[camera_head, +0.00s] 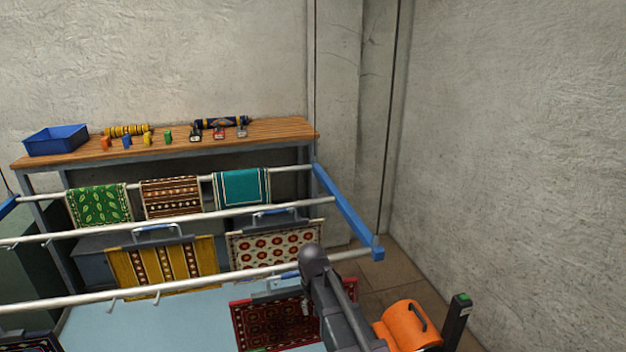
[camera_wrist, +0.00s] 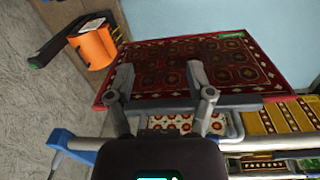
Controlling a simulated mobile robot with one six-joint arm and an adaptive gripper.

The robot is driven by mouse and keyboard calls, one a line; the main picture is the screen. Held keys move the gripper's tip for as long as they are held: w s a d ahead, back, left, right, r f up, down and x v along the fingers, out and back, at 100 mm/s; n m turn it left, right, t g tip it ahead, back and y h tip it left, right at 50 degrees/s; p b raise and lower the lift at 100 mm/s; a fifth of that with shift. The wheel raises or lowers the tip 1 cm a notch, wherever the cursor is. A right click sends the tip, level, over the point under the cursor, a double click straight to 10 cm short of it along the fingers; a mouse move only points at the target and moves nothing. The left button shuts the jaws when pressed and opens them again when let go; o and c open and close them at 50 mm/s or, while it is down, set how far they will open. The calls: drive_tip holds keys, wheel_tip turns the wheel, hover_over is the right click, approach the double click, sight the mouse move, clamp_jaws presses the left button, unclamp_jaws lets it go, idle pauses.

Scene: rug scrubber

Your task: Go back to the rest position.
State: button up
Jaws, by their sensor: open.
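My gripper (camera_wrist: 160,84) shows in the wrist view with its two fingers apart and nothing between them. Beyond the fingers is a dark red patterned rug (camera_wrist: 240,62) with a lighter border. The same red rug (camera_head: 262,322) shows in the head view at the bottom centre, partly hidden behind my arm. My arm reaches in at the lower centre right of the head view, and the fingers are not clear there. I cannot tell whether the fingers touch the rug.
White rails (camera_head: 180,286) with blue end brackets (camera_head: 345,205) cross the space, with several rugs hanging. A wooden bench (camera_head: 270,131) behind holds a blue bin (camera_head: 55,140), rolled rugs and small items. An orange machine (camera_head: 407,325) stands lower right. Grey walls close the right side.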

drive_tip(key=s+d+f+m+b, duration=0.1)
drive_tip(key=s+d+f+b, duration=1.1)
drive_tip(key=d, duration=0.4)
wheel_tip(320, 180, down, 2)
drive_tip(key=shift+d+m+y+b, duration=0.35)
drive_tip(key=shift+m+y+b, duration=0.05)
drive_tip(key=shift+b, duration=0.15)
